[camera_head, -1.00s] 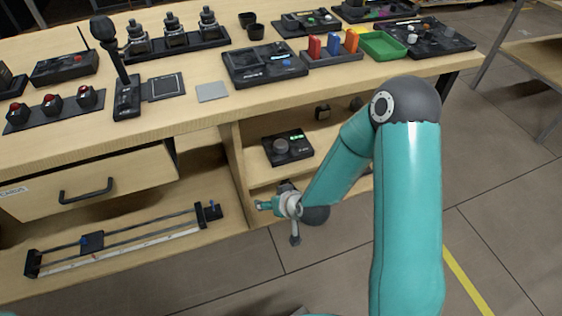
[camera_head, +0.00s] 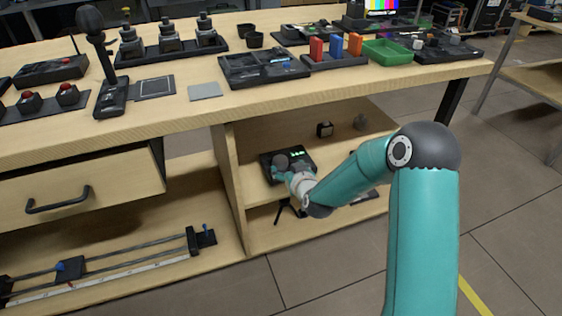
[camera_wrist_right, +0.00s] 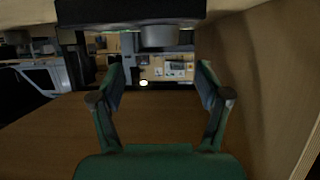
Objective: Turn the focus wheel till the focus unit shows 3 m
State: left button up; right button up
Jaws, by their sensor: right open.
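The focus unit (camera_head: 308,167) is a dark box on the upper shelf of the open compartment under the bench. Its round grey focus wheel (camera_head: 282,160) is on its left part, and a small green display (camera_head: 298,154) is lit; its figures are too small to read. My right gripper (camera_head: 279,173) is at the wheel's front side in the head view. In the wrist view the right gripper (camera_wrist_right: 160,85) is open with nothing between its fingers; the grey wheel (camera_wrist_right: 159,36) sticks out from the dark unit (camera_wrist_right: 130,12) beyond the fingertips. My left gripper is out of view.
A wooden side panel (camera_head: 229,185) stands left of the unit and the tabletop (camera_head: 150,112) overhangs it. A small dark cube (camera_head: 324,129) stands behind it on the shelf. A drawer (camera_head: 75,190) and a rail slider (camera_head: 70,270) are to the left.

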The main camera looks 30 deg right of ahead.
aim_at(281, 160)
jog(key=b+x, duration=0.1)
jog(key=x, duration=0.7)
jog(key=shift+w+f, duration=0.2)
jog(key=shift+w, duration=0.1)
jog(key=c, duration=1.2)
jog(key=shift+o, duration=0.2)
jog(key=shift+r+m+h+p, duration=0.1)
jog(key=shift+m+h+p, duration=0.2)
jog(key=shift+m+h, duration=0.3)
jog(key=shift+m+g, duration=0.3)
jog(key=shift+g, duration=0.1)
jog(key=shift+h, duration=0.3)
jog(key=o, duration=1.2)
jog(key=shift+c, duration=0.2)
